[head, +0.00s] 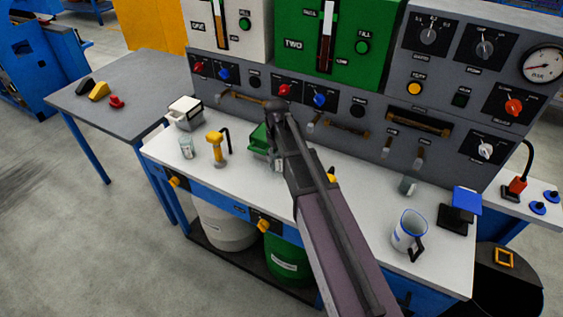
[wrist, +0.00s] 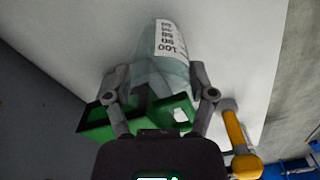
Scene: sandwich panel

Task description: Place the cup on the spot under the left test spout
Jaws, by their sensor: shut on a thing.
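In the wrist view my gripper (wrist: 160,82) is shut on a clear cup (wrist: 160,72) with a white printed scale label, its fingers on either side. In the head view my arm hides most of the gripper. A sliver of what looks like the held cup (head: 277,165) shows left of the arm, above the white bench. Two small spouts hang from the grey panel right of the arm: a left one (head: 388,151) and a right one (head: 419,158). I cannot tell for sure that these are the test spouts. The spot under the left one is not clearly visible.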

